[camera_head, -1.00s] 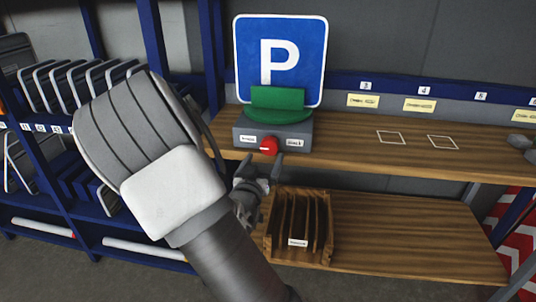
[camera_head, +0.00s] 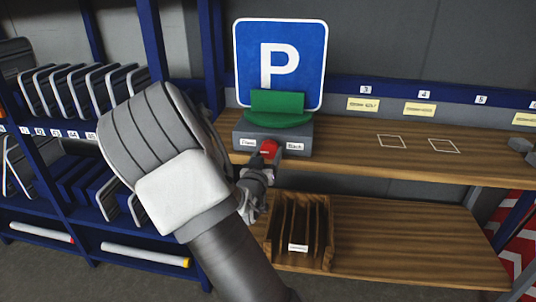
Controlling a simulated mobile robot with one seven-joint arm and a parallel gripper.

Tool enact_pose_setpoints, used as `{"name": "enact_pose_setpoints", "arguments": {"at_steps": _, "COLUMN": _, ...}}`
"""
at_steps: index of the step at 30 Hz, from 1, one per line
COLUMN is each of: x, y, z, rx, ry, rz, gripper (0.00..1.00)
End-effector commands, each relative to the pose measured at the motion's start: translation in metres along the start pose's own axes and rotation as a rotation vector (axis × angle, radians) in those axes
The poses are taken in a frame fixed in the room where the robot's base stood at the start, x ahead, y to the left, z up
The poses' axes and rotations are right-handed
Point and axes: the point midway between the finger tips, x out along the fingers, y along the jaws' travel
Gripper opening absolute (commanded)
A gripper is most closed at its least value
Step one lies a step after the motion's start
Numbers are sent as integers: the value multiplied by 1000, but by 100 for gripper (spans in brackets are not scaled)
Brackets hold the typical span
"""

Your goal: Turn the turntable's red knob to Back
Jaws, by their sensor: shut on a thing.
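The turntable (camera_head: 240,131) is a grey box on the wooden shelf with a green round holder (camera_head: 278,112) on top. A blue parking sign (camera_head: 302,60) with a white P stands upright in the holder, its face toward me. The red knob (camera_head: 270,147) is on the front of the box, between a label at left that is hard to read and the Back label (camera_head: 295,147) at right. My gripper (camera_head: 264,153) is at the knob and shut on it, covering its lower left part. The knob's exact pointing direction is hard to tell.
A wooden slotted rack (camera_head: 299,247) stands on the lower shelf below the turntable. Blue racks (camera_head: 60,190) with several sign plates are at left. The upper shelf (camera_head: 400,160) right of the turntable is mostly clear, with two white outlines.

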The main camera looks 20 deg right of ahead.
Motion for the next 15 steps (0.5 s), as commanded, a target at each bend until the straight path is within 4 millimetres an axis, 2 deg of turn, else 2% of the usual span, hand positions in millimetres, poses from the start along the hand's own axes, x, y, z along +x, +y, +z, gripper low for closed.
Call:
{"name": "enact_pose_setpoints", "arguments": {"at_steps": 1, "x": 0, "y": 0, "z": 0, "rx": 0, "ry": 0, "rz": 0, "gripper": 35}}
{"name": "enact_pose_setpoints", "arguments": {"at_steps": 5, "x": 0, "y": 0, "z": 0, "rx": 0, "ry": 0, "rz": 0, "gripper": 12}}
{"name": "enact_pose_setpoints", "arguments": {"at_steps": 15, "x": 0, "y": 0, "z": 2, "rx": 53, "ry": -4, "rz": -1, "gripper": 11}}
